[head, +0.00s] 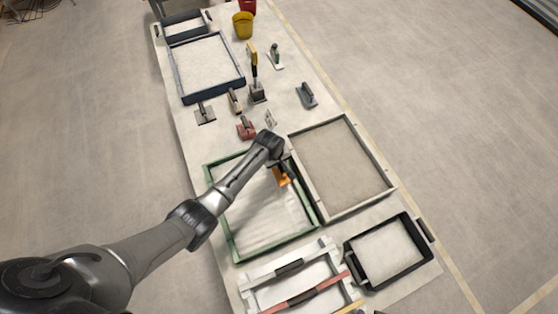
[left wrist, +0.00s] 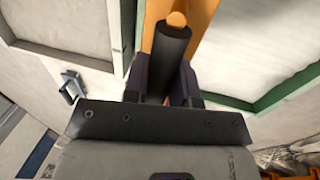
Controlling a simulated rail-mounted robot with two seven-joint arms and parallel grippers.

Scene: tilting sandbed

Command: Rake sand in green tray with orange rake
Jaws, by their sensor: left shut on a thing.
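The green tray (head: 217,213) lies in the middle of the long table and holds a bed of pale sand. My left arm reaches across it from the left. My left gripper (left wrist: 163,88) is shut on the dark handle of the orange rake (head: 280,178), whose orange part shows over the tray's upper right area. In the left wrist view the dark handle (left wrist: 166,55) sits between the fingers, with orange behind it. The green rim also shows there (left wrist: 283,92). I cannot tell whether the rake touches the sand. My right gripper is out of view.
A grey-framed tray (head: 357,204) stands right beside the green tray. A black tray (head: 375,285) and a white frame with bars (head: 262,272) are nearer. Trowels, a float (head: 306,95), a blue-grey tray (head: 212,94) and a yellow bucket (head: 243,25) stand farther back.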

